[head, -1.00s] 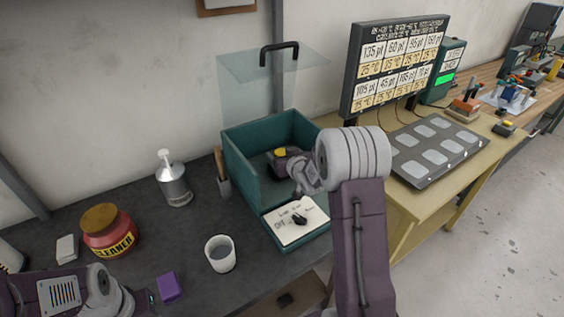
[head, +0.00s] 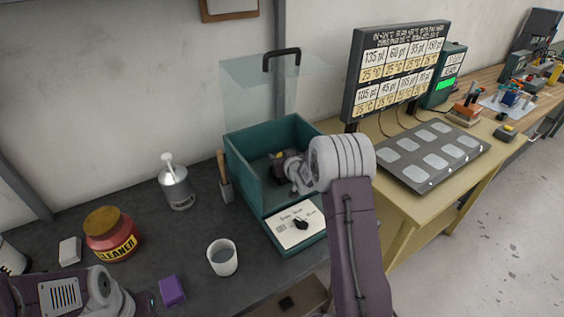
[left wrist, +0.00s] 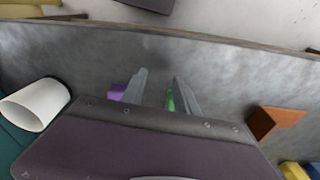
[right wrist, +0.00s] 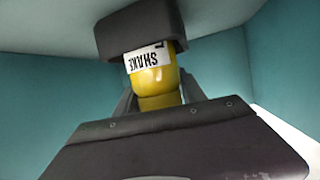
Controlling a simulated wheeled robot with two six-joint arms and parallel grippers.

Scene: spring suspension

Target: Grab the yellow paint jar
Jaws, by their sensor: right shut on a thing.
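The yellow paint jar (right wrist: 155,80) shows in the right wrist view, upside down in that picture, with a white label reading "SHAKE". A dark block (right wrist: 140,30) covers its far end. My right gripper (right wrist: 155,98) is shut on the jar, with a finger on each side. In the head view, only a small yellow part of the jar (head: 277,156) shows inside the teal box (head: 245,170), beside my right gripper (head: 284,166). My left gripper (left wrist: 160,88) is open and empty over the dark bench, its two fingers apart.
The teal box's clear lid (head: 255,90) is raised. A white cup (head: 222,258), purple block (head: 172,290), red cleaner jar (head: 112,235) and metal pump bottle (head: 177,185) stand on the dark bench. A grey pad tray (head: 430,155) lies on the yellow table at right.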

